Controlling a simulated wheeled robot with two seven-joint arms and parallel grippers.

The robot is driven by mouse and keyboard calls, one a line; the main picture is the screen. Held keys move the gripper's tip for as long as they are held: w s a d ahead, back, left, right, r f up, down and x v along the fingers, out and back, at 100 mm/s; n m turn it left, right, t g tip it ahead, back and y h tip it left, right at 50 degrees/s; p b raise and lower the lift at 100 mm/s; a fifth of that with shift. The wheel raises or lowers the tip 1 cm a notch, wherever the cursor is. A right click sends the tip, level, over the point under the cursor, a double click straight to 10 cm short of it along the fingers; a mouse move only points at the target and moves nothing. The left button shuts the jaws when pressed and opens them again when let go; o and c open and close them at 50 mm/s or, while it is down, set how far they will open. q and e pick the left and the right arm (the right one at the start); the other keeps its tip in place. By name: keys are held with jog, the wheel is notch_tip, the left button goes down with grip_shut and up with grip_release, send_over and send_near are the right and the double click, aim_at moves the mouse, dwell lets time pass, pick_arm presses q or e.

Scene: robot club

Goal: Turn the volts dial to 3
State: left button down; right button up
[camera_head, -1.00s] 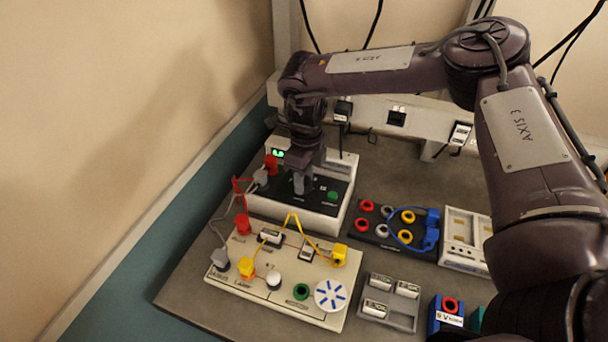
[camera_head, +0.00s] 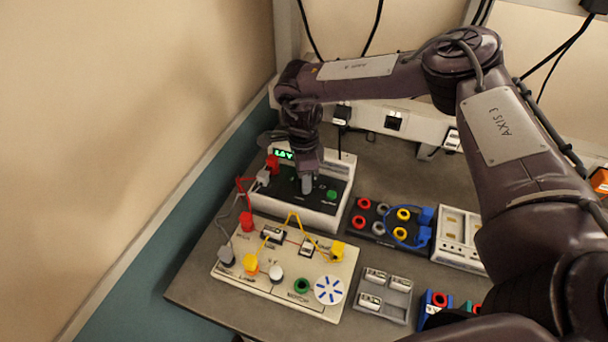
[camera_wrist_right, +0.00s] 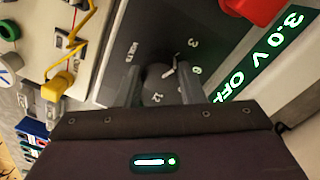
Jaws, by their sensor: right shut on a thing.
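The power supply (camera_head: 338,180) is a white box with a black sloped top and a lit green display (camera_head: 284,154). The display (camera_wrist_right: 265,62) reads "3.0 V OFF" in the right wrist view. My right gripper (camera_head: 307,186) points down onto the black panel. In the wrist view its fingers are shut on the dark volts dial (camera_wrist_right: 157,83), one on each side. The dial's white pointer mark is turned toward the side of the scale with the 3. A 12 and another number, partly unclear, are also printed there. The head view hides the dial behind the gripper. My left gripper is not in view.
A green button (camera_head: 331,195) and a red plug (camera_head: 272,164) sit near the gripper. In front lies a cream circuit board (camera_head: 235,275) with red, grey and yellow leads. To the right are a black socket board (camera_head: 372,235) and a grey tray (camera_head: 391,312).

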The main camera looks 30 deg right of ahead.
jog(key=shift+w+r, duration=0.1)
dwell(0.3)
jog(key=o, duration=1)
jog(key=shift+r, duration=0.4)
notch_tip(320, 180, up, 6)
jog(key=shift+w+r+b, duration=0.15)
jog(key=shift+b, duration=1.05)
jog(key=shift+r, duration=0.3)
